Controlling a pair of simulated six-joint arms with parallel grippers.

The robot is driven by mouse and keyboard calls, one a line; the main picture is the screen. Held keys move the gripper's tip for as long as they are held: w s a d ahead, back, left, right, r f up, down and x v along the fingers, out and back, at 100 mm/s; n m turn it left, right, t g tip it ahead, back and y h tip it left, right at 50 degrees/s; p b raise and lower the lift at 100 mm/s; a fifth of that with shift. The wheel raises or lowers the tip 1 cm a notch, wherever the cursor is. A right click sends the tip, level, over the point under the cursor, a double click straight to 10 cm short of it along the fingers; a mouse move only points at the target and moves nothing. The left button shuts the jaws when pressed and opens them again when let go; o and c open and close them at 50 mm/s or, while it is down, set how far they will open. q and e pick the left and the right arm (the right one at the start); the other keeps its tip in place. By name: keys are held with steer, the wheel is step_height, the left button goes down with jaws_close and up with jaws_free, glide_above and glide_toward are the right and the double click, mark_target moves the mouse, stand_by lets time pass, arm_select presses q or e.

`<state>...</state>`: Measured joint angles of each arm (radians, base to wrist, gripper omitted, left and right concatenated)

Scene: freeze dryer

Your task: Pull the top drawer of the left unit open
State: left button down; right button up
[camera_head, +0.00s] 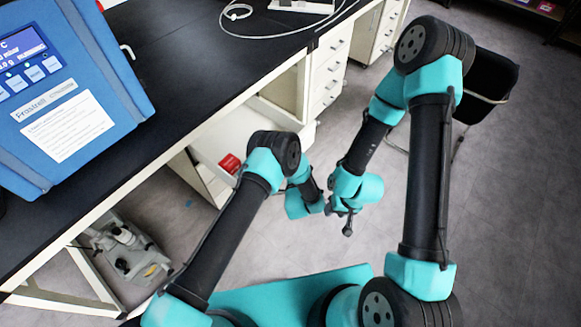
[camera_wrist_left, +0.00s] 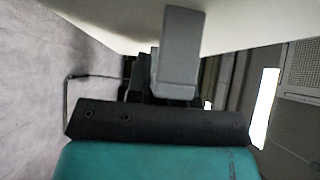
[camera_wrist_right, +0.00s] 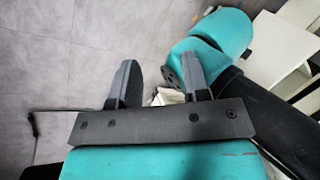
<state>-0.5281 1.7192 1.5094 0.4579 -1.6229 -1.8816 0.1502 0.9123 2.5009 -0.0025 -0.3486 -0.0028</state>
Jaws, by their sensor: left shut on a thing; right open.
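The left unit (camera_head: 205,178) is a white cabinet under the black bench, partly covered by my left arm. A white drawer (camera_head: 220,140) with a red item or label at it seems to stand out from under the bench; how far is hard to tell. My left gripper (camera_wrist_left: 180,60) is shut against the pale drawer panel (camera_wrist_left: 100,18) in the left wrist view; the held part itself is hidden. In the head view its fingertips are hidden behind my wrist. My right gripper (camera_head: 346,220) is open and empty above the floor; its two fingers are apart in the right wrist view (camera_wrist_right: 158,82).
Another white drawer unit (camera_head: 328,78) with several handles stands farther back. A blue device (camera_head: 70,100) with a display sits on the bench (camera_head: 180,60). A grey pump-like machine (camera_head: 128,250) stands below. A black chair (camera_head: 490,85) is at the right.

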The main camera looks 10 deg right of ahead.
arm_select(q)
steer(key=c, duration=1)
jaws_free()
steer(key=s, duration=0.8)
steer(key=shift+s+a+f, duration=0.2)
steer(key=shift+a, duration=0.05)
arm_select(e)
steer(key=shift+s+a+r, duration=0.1)
steer(key=shift+s+a, duration=0.2)
steer(key=shift+a, duration=0.1)
arm_select(q)
steer(key=shift+w+d+r, duration=0.1)
steer(key=shift+w+d, duration=0.05)
steer(key=shift+w, duration=1.95)
steer(key=shift+w+d+r, duration=0.1)
steer(key=shift+w+d, duration=0.05)
steer(key=shift+w, duration=1.95)
arm_select(e)
steer(key=shift+w+d, duration=0.4)
